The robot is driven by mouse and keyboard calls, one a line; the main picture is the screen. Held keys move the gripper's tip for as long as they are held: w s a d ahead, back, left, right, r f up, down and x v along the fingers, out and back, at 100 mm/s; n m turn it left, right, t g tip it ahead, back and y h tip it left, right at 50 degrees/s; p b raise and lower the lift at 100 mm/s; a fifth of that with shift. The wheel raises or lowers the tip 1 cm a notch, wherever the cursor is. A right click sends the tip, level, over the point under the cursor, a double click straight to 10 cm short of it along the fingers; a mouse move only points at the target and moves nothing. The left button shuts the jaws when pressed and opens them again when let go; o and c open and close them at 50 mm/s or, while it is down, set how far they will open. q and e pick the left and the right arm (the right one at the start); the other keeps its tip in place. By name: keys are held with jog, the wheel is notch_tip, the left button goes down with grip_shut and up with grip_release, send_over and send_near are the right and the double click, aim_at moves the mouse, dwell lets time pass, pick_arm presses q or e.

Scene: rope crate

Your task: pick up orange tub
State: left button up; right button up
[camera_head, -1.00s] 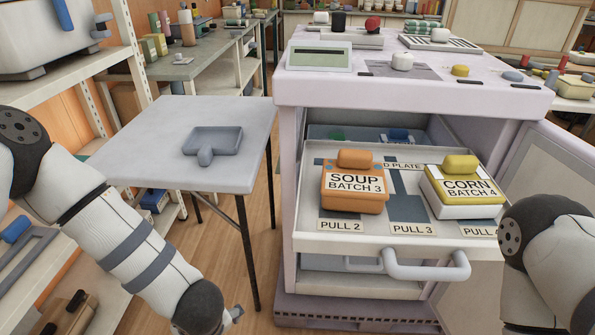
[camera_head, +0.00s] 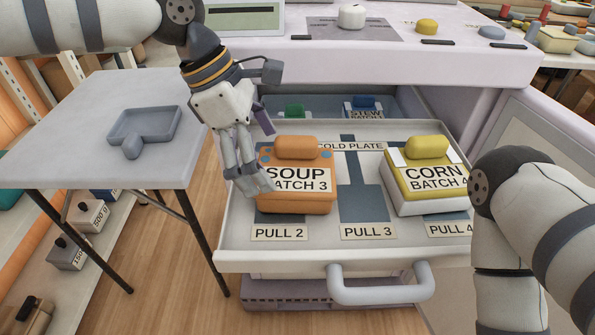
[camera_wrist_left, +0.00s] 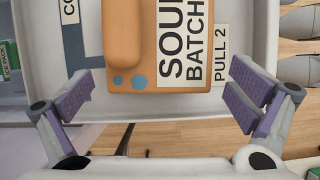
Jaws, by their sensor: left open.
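The orange tub (camera_head: 298,203), labelled SOUP BATCH 3, sits in the open drawer above the PULL 2 label, with a rounded orange handle on its lid. It also shows in the left wrist view (camera_wrist_left: 140,45), at the top between the spread fingers. My left gripper (camera_head: 262,155) is open and empty, just left of the tub in the head view, one finger overlapping the tub's left edge there. In the left wrist view its purple finger pads (camera_wrist_left: 155,100) are wide apart. I cannot tell whether a finger touches the tub. My right arm shows at the right, but its gripper is out of view.
A yellow-lidded CORN BATCH 4 tub (camera_head: 430,203) stands right of the orange tub in the drawer (camera_head: 340,258). A STEW tub (camera_head: 363,110) and a green-topped item (camera_head: 292,112) lie further back. A grey side table (camera_head: 60,120) with a shallow tray (camera_head: 160,124) stands left.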

aim_at(304, 168)
pick_arm(q)
jog(key=d, duration=0.4)
jog(key=shift+s+d, duration=0.1)
jog(key=x, duration=0.3)
jog(key=shift+d+r, duration=0.2)
jog(key=shift+d, duration=0.05)
jog(key=shift+d+f, duration=0.1)
jog(key=shift+f, duration=0.2)
jog(key=c, duration=1.1)
